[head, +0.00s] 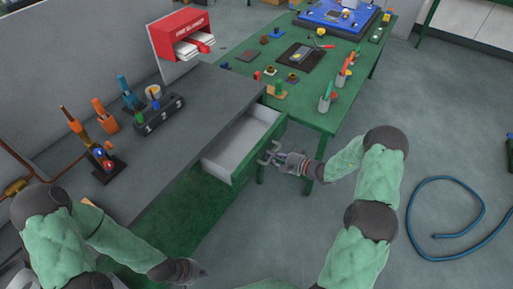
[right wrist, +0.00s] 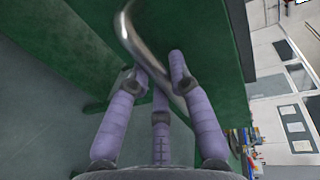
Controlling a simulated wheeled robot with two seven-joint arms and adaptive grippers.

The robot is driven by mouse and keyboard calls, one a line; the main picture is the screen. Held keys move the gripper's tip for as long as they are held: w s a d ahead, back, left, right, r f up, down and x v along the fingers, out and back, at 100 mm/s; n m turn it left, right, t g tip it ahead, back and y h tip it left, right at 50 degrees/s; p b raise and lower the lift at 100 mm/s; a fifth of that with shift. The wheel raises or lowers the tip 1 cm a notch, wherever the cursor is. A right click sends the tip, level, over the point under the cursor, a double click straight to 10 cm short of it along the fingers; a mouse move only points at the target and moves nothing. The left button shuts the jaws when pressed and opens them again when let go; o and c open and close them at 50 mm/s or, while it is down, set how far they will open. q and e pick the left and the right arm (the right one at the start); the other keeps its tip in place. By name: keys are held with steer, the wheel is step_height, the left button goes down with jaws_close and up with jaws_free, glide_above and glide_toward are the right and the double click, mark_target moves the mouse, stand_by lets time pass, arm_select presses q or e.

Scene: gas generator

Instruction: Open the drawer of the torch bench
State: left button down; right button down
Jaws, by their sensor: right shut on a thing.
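The torch bench (head: 215,90) has a dark grey top and green body. Its drawer (head: 216,169) is pulled out, showing an empty pale inside and a green front (head: 262,151). My right gripper (head: 270,158) is at the outer face of the drawer front. In the right wrist view, its purple fingers (right wrist: 160,75) close around the curved metal handle (right wrist: 132,32), which is fixed to the green front. My left gripper (head: 204,272) is low in the head view, apart from the drawer; its fingers are too unclear to read.
A green table (head: 318,119) with small tools stands beyond the drawer. A torch stand (head: 103,168) and a black holder (head: 160,115) sit on the bench top. A red fire blanket box (head: 180,28) is at the back. A blue hose (head: 412,218) lies on the floor at right.

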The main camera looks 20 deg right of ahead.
steer(key=f+v, duration=0.2)
steer(key=v, duration=0.6)
steer(key=shift+s+d, duration=0.3)
steer(key=shift+s, duration=0.15)
steer(key=shift+r, duration=0.15)
steer(key=c, duration=1.1)
jaws_free()
steer(key=v, duration=1.2)
steer(key=shift+a, duration=0.1)
